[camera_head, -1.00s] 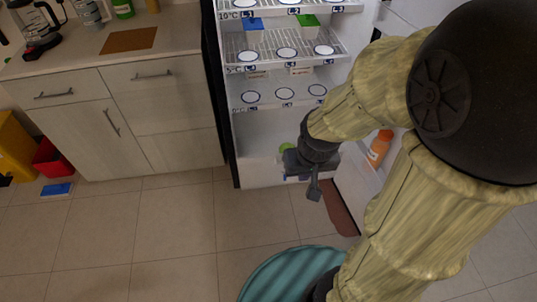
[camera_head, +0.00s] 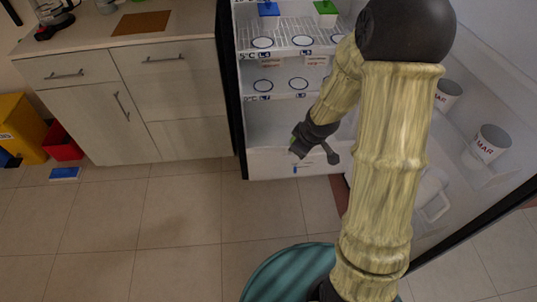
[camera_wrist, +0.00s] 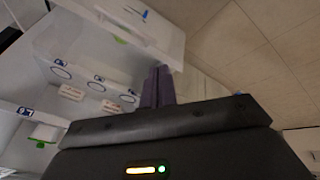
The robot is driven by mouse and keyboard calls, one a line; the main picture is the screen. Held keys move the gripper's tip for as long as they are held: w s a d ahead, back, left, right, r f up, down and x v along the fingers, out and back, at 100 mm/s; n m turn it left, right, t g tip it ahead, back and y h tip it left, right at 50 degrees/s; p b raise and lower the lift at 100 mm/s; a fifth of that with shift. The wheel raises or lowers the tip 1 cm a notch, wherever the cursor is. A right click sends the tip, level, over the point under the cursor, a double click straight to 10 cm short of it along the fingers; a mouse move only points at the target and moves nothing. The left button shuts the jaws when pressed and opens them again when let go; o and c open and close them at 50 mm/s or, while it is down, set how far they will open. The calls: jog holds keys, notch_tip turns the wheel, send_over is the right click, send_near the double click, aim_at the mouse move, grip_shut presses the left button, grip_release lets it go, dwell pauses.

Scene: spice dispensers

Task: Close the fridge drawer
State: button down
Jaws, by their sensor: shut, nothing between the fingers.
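The fridge drawer (camera_head: 268,165) is a white box at the bottom of the open fridge, with a small blue mark on its front. In the wrist view the drawer (camera_wrist: 105,18) is at the top, and its front appears to stand out from the shelves. A bit of green shows at its edge. My gripper (camera_head: 314,152) is in front of the drawer's right part and hides some of it. In the wrist view my gripper's fingers (camera_wrist: 157,86) are together and empty, close to the drawer's corner. I cannot tell whether they touch it.
The open fridge door (camera_head: 455,150) with white mugs (camera_head: 489,143) is at the right, beside my arm. Fridge shelves (camera_head: 285,85) with labelled rings are above the drawer. Cabinets (camera_head: 130,110) are at the left. A teal round object (camera_head: 285,275) is on the floor.

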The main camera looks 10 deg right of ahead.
jog(key=w+a+f+n+y+b, duration=0.1)
jog(key=w+a+f+n+y, duration=0.1)
jog(key=f, duration=0.4)
jog(key=w+a+f+n+t+y+b, duration=0.1)
jog(key=w+a+f+n, duration=0.1)
jog(key=w+f+n, duration=0.2)
notch_tip(320, 180, down, 3)
jog(key=shift+w+a+f+n+y+b, duration=0.1)
jog(key=shift+w+a+n+y+b, duration=0.25)
jog(key=shift+n, duration=0.45)
jog(key=b, duration=0.2)
send_near(262, 153)
notch_tip(262, 153, down, 4)
jog(key=s+a, duration=0.1)
jog(key=s, duration=0.1)
jog(key=w, duration=0.4)
jog(key=shift+a, duration=0.2)
